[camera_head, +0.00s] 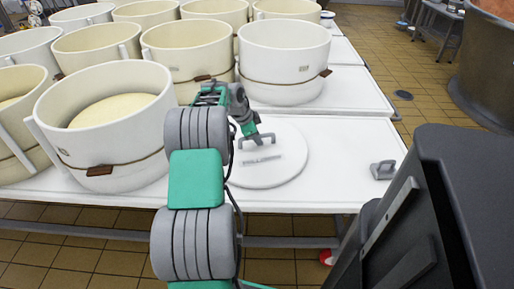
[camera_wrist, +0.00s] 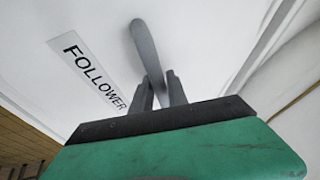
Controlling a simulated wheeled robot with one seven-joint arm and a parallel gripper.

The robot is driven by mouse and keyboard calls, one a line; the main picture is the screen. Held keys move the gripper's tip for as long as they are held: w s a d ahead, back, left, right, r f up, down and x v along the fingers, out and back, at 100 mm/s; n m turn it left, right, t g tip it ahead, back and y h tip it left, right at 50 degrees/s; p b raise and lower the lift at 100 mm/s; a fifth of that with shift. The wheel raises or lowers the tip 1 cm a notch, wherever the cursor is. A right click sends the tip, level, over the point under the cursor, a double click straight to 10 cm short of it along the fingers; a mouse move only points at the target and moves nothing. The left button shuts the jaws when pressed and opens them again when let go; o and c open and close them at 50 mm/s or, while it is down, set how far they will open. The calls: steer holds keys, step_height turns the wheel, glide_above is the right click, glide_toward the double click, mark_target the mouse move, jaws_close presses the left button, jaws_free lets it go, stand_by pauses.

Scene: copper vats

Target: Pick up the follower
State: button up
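The follower (camera_head: 285,172) is a white round disc with a grey handle, lying flat on the white table. Its label strip reads FOLLOWER in the wrist view (camera_wrist: 88,72). My gripper (camera_head: 257,138) is at the handle, above the disc. In the wrist view the grey handle (camera_wrist: 147,45) runs down between my two dark fingers (camera_wrist: 160,78). The fingers stand close on either side of it and look shut on it; the exact contact is hard to see. The disc appears to rest on the table. My arm hides its left edge in the head view.
Several cream vats (camera_head: 285,60) stand behind and to the left; one (camera_head: 105,125) sits close to my arm. A small grey handled object (camera_head: 383,170) lies at the table's right end. A large copper vat (camera_head: 488,75) stands at right.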

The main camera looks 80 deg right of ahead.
jaws_close()
stand_by(0.8)
steer(key=shift+d+r, duration=0.1)
steer(key=shift+r, duration=0.2)
